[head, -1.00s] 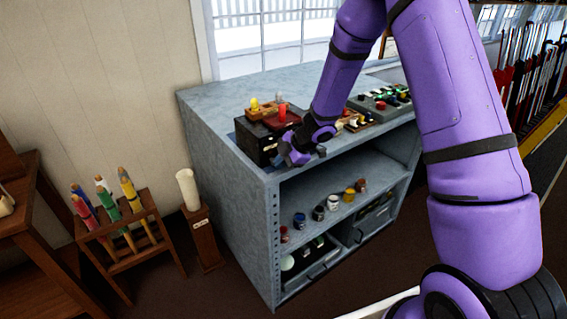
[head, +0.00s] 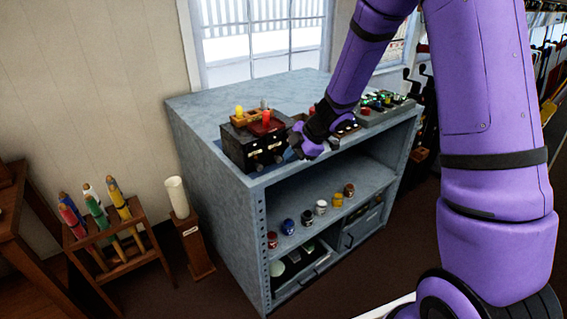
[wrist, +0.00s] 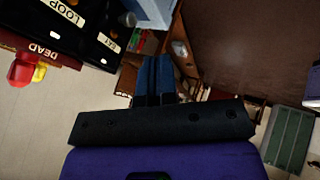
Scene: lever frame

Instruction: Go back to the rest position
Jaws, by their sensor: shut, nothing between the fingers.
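My gripper (head: 303,150) is over the front edge of the grey workbench (head: 197,118), just right of a black box (head: 240,150) with a red plate and a yellow and a red knob on top. In the wrist view, my gripper's two fingers (wrist: 154,75) are together with nothing between them. The black box shows there at the upper left, with labels reading "LOOP" and "DEAD" (wrist: 40,52). The gripper does not appear to touch the box, though the exact gap is hard to tell in the head view.
A panel with coloured buttons (head: 385,105) stands on the bench right of my arm. Small jars (head: 320,207) line the shelf below. A wooden rack with coloured rods (head: 115,235) and a post with a white cylinder (head: 178,197) stand on the floor at left.

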